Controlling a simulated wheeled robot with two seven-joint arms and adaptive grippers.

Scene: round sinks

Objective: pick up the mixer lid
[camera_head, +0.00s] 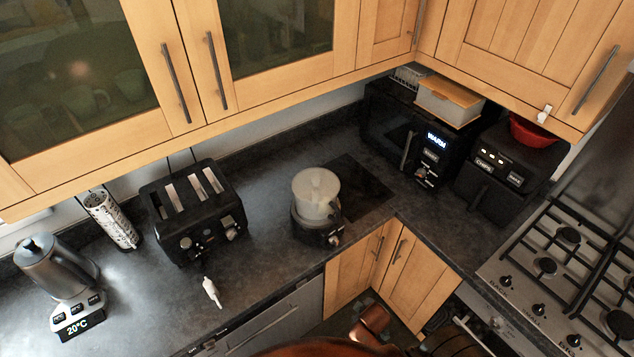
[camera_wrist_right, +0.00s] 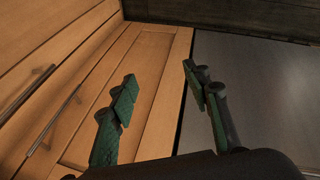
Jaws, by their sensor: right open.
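The mixer (camera_head: 318,232) stands on the dark counter, with a black base and a translucent whitish bowl. The mixer lid (camera_head: 316,183) is the pale round top on the bowl and appears seated on it. My right gripper (camera_wrist_right: 159,76) shows in the right wrist view, its two green-padded fingers apart and nothing between them. It faces wooden cabinet fronts and a dark grey panel; the mixer and lid are not in that view. In the head view neither gripper can be made out, so their distance from the lid is unclear.
A black toaster (camera_head: 192,212) stands left of the mixer, with a small white object (camera_head: 211,291) in front. A kettle (camera_head: 55,268) is far left. A microwave (camera_head: 402,137), an air fryer (camera_head: 503,160) and a gas hob (camera_head: 570,265) are right. Wall cabinets (camera_head: 290,60) overhang the counter.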

